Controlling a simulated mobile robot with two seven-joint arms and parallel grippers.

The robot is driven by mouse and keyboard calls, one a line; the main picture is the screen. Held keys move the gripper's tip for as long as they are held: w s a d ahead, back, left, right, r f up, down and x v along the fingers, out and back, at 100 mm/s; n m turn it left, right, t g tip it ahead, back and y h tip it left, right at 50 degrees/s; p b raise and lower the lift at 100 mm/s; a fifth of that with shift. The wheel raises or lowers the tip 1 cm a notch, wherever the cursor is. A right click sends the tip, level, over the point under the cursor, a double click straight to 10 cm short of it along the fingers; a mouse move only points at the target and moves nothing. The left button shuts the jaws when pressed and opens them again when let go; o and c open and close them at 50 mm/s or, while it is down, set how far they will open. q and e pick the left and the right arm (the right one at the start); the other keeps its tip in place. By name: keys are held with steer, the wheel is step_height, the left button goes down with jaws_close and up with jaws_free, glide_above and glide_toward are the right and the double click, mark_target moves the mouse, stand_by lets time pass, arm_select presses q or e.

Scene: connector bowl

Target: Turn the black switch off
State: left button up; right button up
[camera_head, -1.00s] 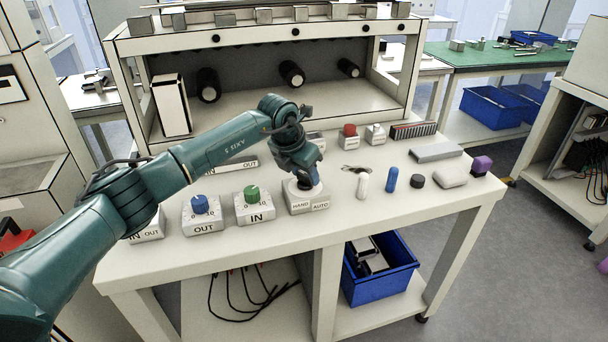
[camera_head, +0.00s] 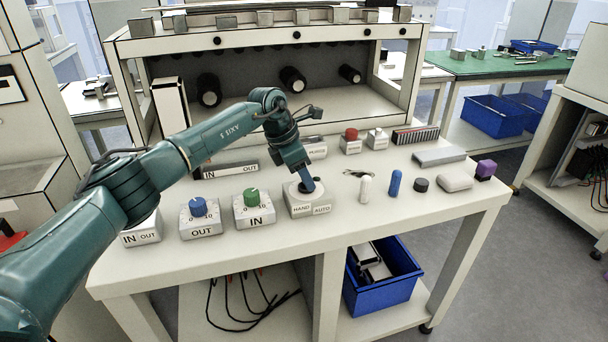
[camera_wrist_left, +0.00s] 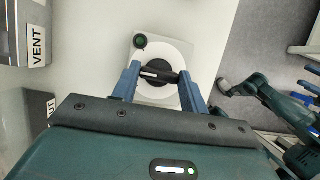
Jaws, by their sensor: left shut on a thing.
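The black switch (camera_wrist_left: 159,72) is a rotary knob on a round white plate on a grey box (camera_head: 308,207) labelled HAND and AUTO. The box stands on the workbench (camera_head: 340,245). In the left wrist view, a white mark on the knob runs roughly across the picture, slightly tilted. My left gripper (camera_head: 307,186) is shut on the black switch, with one blue finger on each side of it (camera_wrist_left: 158,84). In the head view the gripper mostly hides the knob. My right arm shows at the right of the left wrist view; its gripper (camera_wrist_left: 229,88) is small and unclear.
Left of the switch box stand a green knob box (camera_head: 253,210) and a blue knob box (camera_head: 200,218). A white peg (camera_head: 365,189) and a blue peg (camera_head: 394,184) stand to its right. A red button box (camera_head: 350,142) stands behind. A shelf spans the back.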

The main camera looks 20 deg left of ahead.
stand_by(0.3)
arm_select(q)
steer(key=o, duration=1)
steer(key=shift+r, duration=0.1)
steer(key=v, duration=1.3)
steer(key=shift+r, duration=0.1)
